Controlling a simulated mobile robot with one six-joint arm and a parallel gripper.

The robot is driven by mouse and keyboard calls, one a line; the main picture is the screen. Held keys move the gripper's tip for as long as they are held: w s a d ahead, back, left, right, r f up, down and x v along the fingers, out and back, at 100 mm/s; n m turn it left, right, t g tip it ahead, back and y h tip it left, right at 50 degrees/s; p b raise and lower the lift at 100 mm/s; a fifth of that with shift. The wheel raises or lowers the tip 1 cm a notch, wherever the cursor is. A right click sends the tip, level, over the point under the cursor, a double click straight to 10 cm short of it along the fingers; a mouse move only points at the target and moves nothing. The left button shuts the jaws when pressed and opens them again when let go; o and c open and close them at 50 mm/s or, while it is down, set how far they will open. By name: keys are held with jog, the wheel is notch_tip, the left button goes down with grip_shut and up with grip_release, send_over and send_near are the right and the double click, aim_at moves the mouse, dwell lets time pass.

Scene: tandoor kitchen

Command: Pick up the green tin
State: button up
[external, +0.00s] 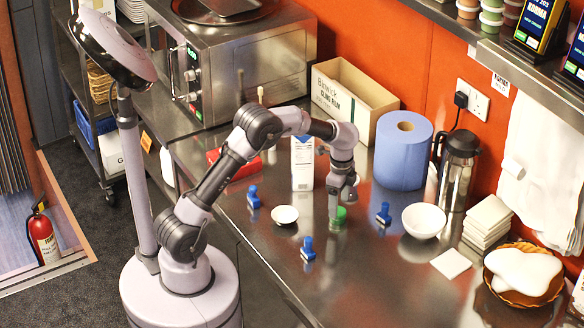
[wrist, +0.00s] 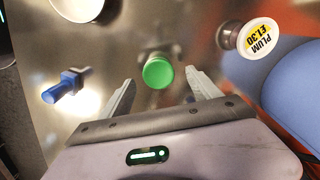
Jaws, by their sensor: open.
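The green tin (external: 338,215) stands on the steel counter, and its round green lid faces up. In the wrist view the green tin (wrist: 158,72) lies between and just beyond the fingertips, slightly left of centre. My gripper (external: 340,200) points down close above the tin in the external view and partly hides it. In the wrist view my gripper (wrist: 157,84) is open, with one finger on each side of the tin and a gap on both sides. I cannot tell how far the fingertips are above the counter.
Blue-handled stamps (external: 308,249) (external: 383,214) (external: 253,197) stand around the tin. A small white dish (external: 285,215) is left, a white bowl (external: 424,220) right. A blue paper roll (external: 403,152), a carton (external: 302,165) and a steel flask (external: 457,170) stand behind.

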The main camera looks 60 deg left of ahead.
notch_tip(320, 180, down, 4)
jog(key=shift+s+f+b, duration=0.1)
jog(key=shift+b, duration=0.65)
jog(key=shift+r, duration=0.2)
jog(key=shift+c, duration=0.9)
jog(key=c, duration=1.3)
jog(key=shift+c, duration=0.2)
jog(key=shift+r, duration=0.1)
